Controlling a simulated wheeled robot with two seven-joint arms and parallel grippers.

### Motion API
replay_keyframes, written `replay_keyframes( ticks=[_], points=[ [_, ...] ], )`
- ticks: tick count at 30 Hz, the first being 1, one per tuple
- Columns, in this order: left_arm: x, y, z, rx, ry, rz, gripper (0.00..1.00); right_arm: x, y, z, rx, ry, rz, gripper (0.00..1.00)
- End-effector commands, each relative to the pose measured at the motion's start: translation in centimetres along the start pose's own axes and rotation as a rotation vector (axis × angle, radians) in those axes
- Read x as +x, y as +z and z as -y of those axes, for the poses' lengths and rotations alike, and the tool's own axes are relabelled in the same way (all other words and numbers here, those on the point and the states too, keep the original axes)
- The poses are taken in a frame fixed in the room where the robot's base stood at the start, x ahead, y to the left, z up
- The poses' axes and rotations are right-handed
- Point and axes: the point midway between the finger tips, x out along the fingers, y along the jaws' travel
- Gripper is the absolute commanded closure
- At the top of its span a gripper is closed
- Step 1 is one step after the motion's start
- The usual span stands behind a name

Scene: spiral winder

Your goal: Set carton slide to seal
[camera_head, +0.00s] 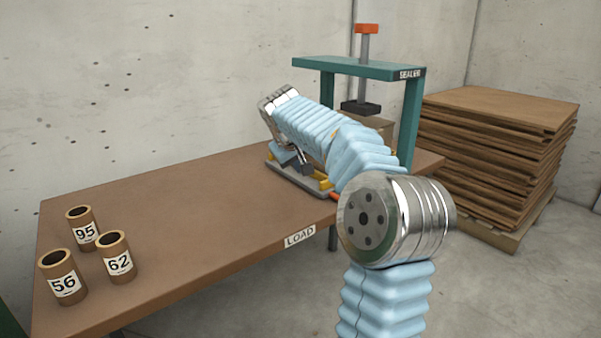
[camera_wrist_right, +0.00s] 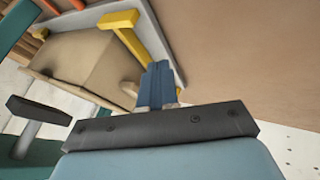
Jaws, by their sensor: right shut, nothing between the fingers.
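The sealer (camera_head: 375,68), a teal frame with a dark press head (camera_head: 361,107) and an orange-topped rod, stands at the table's far end. A tan carton (camera_head: 378,122) shows partly below the press head, behind my right arm. It also shows in the right wrist view (camera_wrist_right: 85,68). A grey slide plate (camera_head: 300,181) with yellow parts lies on the table, largely hidden by my arm. A yellow T-shaped piece (camera_wrist_right: 122,22) shows near the carton in the wrist view. My right gripper (camera_wrist_right: 159,72) is shut and empty, its blue fingertips close to the yellow piece; contact is unclear.
Tubes marked 95 (camera_head: 82,228), 62 (camera_head: 117,257) and 56 (camera_head: 62,277) stand on the left of the brown table (camera_head: 190,215). A LOAD label (camera_head: 300,236) is on its front edge. Stacked brown sheets (camera_head: 490,150) stand at right. The table's middle is clear.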

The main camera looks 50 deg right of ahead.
Motion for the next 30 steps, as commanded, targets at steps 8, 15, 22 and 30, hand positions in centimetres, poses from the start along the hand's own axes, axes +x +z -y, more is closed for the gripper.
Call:
replay_keyframes(
  ticks=[8,15,22,30],
  points=[
    [0.0,0.0,0.0,0.000,0.000,0.000,0.57,-2.7,0.0,0.0,0.000,0.000,-0.001,1.00],
    [0.0,0.0,0.0,0.000,0.000,0.000,0.57,-2.9,0.0,0.0,0.000,0.000,0.000,1.00],
    [0.0,0.0,0.0,0.000,0.000,0.000,0.57,-2.9,0.0,0.1,0.000,-0.001,0.000,1.00],
    [0.0,0.0,0.0,0.000,0.000,0.000,0.57,-2.9,0.0,0.0,0.000,-0.001,0.000,1.00]
  ],
)
